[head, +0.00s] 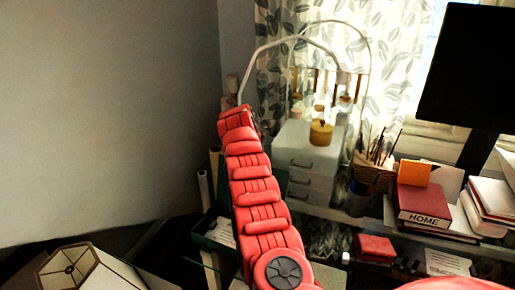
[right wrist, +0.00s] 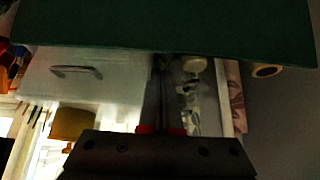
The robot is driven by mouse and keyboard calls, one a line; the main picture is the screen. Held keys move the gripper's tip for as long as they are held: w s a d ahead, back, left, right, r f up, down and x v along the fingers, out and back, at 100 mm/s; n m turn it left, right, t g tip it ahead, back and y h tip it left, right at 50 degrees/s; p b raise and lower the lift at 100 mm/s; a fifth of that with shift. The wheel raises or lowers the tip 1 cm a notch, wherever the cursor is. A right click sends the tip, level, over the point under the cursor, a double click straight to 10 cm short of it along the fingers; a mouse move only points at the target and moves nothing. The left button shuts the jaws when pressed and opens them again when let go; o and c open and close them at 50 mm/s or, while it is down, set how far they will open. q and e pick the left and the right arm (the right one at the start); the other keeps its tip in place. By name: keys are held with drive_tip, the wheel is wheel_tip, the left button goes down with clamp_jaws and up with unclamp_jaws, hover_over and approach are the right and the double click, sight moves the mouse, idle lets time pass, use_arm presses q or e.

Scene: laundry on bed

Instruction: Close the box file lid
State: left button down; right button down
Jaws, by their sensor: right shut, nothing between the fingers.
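A dark green box file (head: 203,238) stands low in the head view, left of the red arm, with white paper or a label showing on it. The arm hides part of it, and I cannot tell how far its lid is open. In the right wrist view, a wide dark green panel (right wrist: 165,25), likely part of the box file, crosses the top. My right gripper (right wrist: 160,131) is at the bottom of that view, shut and empty, apart from the panel in the picture. In the head view its fingers do not show clearly. My left gripper is not in view.
A white drawer unit (head: 306,158) with a yellow pot (head: 321,133) stands beyond the arm. Right of it are a pencil holder (head: 372,172), a red HOME book (head: 423,203), stacked books (head: 490,205) and a monitor (head: 468,70). A lampshade (head: 75,268) is at lower left.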

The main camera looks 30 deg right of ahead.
drive_tip(key=s+a, duration=0.1)
drive_tip(key=a+f+p, duration=0.1)
drive_tip(key=shift+s+a, duration=0.3)
drive_tip(key=shift+s, duration=0.1)
idle(0.6)
drive_tip(key=shift+f, duration=0.1)
